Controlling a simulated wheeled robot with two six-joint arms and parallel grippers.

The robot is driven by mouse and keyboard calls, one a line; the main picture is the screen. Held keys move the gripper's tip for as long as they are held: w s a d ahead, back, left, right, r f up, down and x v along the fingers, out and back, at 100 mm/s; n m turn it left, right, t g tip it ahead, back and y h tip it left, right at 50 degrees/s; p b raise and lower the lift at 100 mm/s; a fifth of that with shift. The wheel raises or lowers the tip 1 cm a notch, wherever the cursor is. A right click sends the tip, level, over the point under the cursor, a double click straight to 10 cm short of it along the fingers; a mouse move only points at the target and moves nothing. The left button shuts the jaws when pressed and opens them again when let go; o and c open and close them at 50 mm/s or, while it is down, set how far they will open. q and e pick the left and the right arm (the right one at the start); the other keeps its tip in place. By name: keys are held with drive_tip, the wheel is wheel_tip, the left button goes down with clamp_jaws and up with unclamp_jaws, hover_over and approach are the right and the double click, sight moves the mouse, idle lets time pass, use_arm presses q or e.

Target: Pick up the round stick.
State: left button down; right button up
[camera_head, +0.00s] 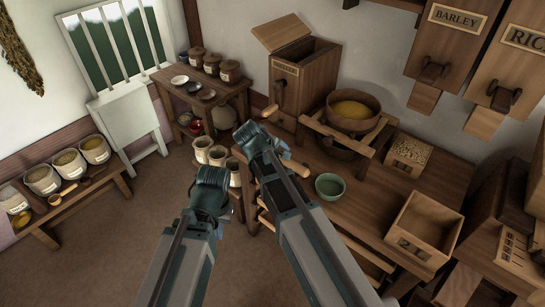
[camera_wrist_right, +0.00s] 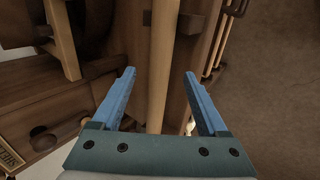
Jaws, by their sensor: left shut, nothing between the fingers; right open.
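The round stick (camera_wrist_right: 161,70) is a long, pale wooden rod. In the right wrist view it runs from the top edge down between the two blue fingers. My right gripper (camera_wrist_right: 158,78) is open around its line, with a gap on both sides; how far beyond the fingertips it lies, I cannot tell. In the head view a short pale rod end (camera_head: 296,167) shows beside my right arm, likely the same stick. My right gripper (camera_head: 246,132) is there over the table's left edge. My left gripper (camera_head: 211,178) is shut and empty, lower and to the left.
The wooden table (camera_head: 345,207) holds a green bowl (camera_head: 330,187), a quern with a yellow-filled top (camera_head: 352,108) and an open crate (camera_head: 424,226). Several jars (camera_head: 203,148) stand just beyond my left gripper. A low bench (camera_head: 82,190) with pots is at left; the floor (camera_head: 120,240) between is clear.

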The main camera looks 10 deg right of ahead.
drive_tip(key=b+x, duration=0.4)
drive_tip(key=x, duration=0.1)
drive_tip(key=shift+f, duration=0.1)
clamp_jaws()
idle(0.4)
